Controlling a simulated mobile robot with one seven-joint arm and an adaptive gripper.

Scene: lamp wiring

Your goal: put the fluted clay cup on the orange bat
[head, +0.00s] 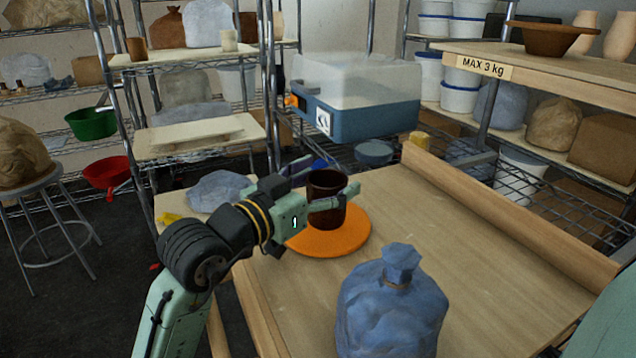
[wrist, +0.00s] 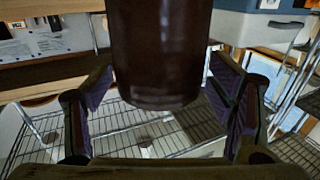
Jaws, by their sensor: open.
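The dark brown clay cup (head: 327,203) is upright and appears to stand on the round orange bat (head: 348,241) on the wooden table. My gripper (head: 336,180) is open, with its fingers on either side of the cup. In the wrist view the cup (wrist: 160,55) fills the upper middle between the open fingers (wrist: 163,100), with visible gaps beside it. The bat does not show in the wrist view. Part of the cup is hidden behind a finger in the head view, and its fluting is hard to make out.
A tied blue bag (head: 390,305) stands on the table in front of the bat. A low wooden rail (head: 510,215) runs along the table's right side. A blue bin with a clear lid (head: 360,110) is behind. The table (head: 490,290) right of the bag is clear.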

